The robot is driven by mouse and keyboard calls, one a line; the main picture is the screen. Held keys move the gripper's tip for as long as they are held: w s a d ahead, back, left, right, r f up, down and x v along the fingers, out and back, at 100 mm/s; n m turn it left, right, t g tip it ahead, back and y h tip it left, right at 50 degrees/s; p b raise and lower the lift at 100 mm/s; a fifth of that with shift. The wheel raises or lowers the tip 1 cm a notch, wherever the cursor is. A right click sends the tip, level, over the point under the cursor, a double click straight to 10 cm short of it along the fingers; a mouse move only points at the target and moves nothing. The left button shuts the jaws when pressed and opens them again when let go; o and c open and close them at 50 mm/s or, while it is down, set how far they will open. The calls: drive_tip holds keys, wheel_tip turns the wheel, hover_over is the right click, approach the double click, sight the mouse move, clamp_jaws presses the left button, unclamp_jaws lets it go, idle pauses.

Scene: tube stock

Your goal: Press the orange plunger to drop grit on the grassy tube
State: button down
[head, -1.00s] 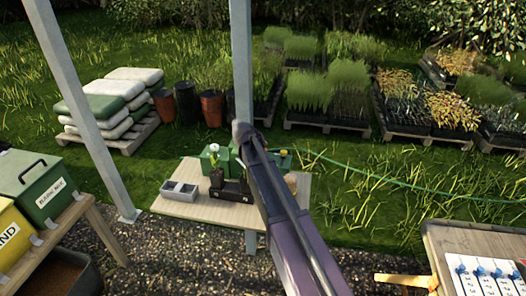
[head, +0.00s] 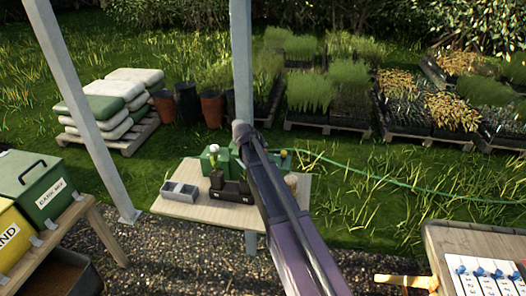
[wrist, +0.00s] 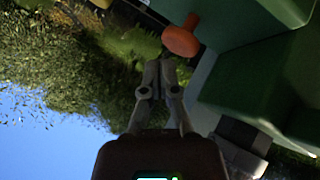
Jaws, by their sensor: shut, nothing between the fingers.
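My arm hides the gripper and plunger there.
A grey two-part tray (head: 180,191) sits at the left of the wooden table (head: 205,211). A metal post (head: 240,60) rises by the table. Green and yellow bins stand on a bench (head: 85,215) at left. Another table (head: 465,238) is at right.

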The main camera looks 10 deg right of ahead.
drive_tip(key=shift+f+b, duration=1.2)
idle(1.7)
drive_tip(key=shift+r, duration=0.2)
drive_tip(key=shift+r+p, duration=1.05)
drive_tip(key=shift+p, duration=0.15)
wheel_tip(320, 180, up, 5)
drive_tip(key=p, duration=0.5)
idle(0.9)
drive_tip(key=s+d+f+g+y, duration=0.1)
drive_tip(key=s+f+g+y, duration=0.1)
drive_tip(key=s, duration=0.9)
drive_tip(key=s+d+f+m+g+y, duration=0.1)
drive_tip(key=s+g, duration=0.1)
drive_tip(key=s, duration=1)
drive_tip(key=s+d+f+g+y, duration=0.1)
drive_tip(key=s+f+g+y, duration=0.1)
drive_tip(key=s, duration=0.9)
drive_tip(key=shift+s+f+g+y, duration=0.3)
drive_tip(key=shift+f+g, duration=0.05)
drive_tip(key=shift+g, duration=0.25)
